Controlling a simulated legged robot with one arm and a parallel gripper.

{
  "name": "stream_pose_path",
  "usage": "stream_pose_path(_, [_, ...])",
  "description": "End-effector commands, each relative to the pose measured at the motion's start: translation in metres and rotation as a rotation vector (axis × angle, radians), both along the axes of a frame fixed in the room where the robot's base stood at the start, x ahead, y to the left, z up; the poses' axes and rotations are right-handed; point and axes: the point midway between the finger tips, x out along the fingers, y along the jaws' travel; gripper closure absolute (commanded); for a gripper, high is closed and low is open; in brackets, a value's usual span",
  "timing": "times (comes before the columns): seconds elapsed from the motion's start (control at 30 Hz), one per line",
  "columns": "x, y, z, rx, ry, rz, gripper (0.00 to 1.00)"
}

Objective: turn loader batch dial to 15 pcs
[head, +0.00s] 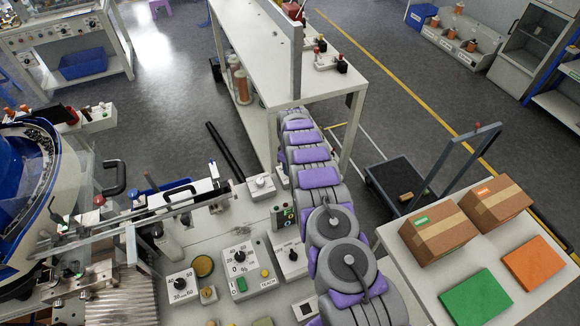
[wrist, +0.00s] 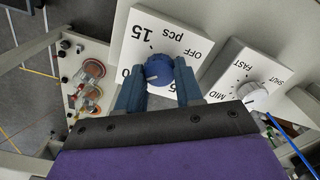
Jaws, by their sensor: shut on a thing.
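In the wrist view, a blue dial knob (wrist: 158,69) stands on a white plate (wrist: 185,28) marked OFF, 5, 10, 15 and pcs. The lettering appears upside down. My gripper (wrist: 159,82) is shut on the knob, one blue finger on each side. A light mark shows on the knob's lower left, on the side of the 10; the exact pointer setting is hard to read. The 5 and 10 labels are partly hidden by the fingers. In the head view my arm reaches away to the white table, and my gripper and this dial are hidden.
A second plate (wrist: 238,66) marked SHUT, FAST and MID with a white knob (wrist: 252,93) sits close on the right in the wrist view. Reddish round parts (wrist: 92,68) lie left. In the head view, a white table (head: 250,50) stands over my arm's far end.

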Motion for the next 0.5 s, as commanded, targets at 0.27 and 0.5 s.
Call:
stream_pose_path(0.27, [-0.0001, -0.0001, -0.0003, 0.000, 0.000, -0.046, 0.95])
stream_pose_path(0.5, [0.0001, -0.0004, -0.0008, -0.002, 0.000, -0.191, 0.95])
